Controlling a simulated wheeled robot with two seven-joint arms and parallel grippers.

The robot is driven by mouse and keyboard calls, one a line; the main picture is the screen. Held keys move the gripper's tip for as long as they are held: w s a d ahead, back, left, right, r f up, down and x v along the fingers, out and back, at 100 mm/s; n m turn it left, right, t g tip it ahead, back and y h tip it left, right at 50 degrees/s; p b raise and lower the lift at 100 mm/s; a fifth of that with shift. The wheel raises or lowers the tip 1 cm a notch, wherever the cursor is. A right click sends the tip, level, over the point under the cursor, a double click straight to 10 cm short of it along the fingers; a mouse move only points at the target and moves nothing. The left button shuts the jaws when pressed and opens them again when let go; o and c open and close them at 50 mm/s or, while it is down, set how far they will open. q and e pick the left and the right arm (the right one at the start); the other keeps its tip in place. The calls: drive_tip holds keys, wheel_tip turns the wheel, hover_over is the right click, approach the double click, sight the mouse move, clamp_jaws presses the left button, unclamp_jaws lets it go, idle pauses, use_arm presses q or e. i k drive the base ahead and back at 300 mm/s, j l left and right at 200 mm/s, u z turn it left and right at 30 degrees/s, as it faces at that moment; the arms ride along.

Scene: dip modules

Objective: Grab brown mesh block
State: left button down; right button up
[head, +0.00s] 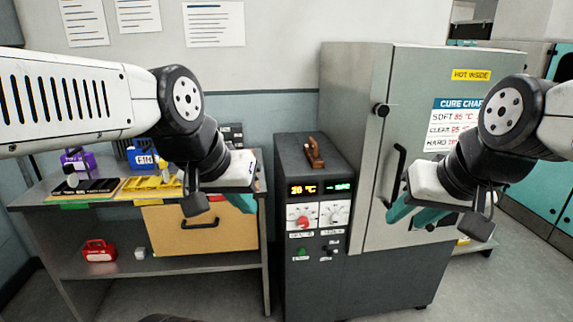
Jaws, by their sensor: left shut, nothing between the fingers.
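A brown block (315,155) with a raised upright part lies on top of the dark control cabinet. Its mesh texture is too small to make out. My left gripper (238,182) is left of the cabinet, in front of the bench; it is shut and empty, its fingers mostly hidden. My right gripper (415,212) is in front of the grey oven door, right of the block, with its teal fingers apart and empty. Neither gripper touches the block.
The dark cabinet (310,262) with dials and displays stands between the bench (32,196) and the grey oven (352,95). The oven's black door handle (396,172) sticks out near my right gripper. The bench holds a purple module (78,160), a blue module (141,158) and yellow trays.

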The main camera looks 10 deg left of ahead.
sight(310, 150)
drive_tip(key=i+u, duration=0.45)
drive_tip(key=i, duration=0.8)
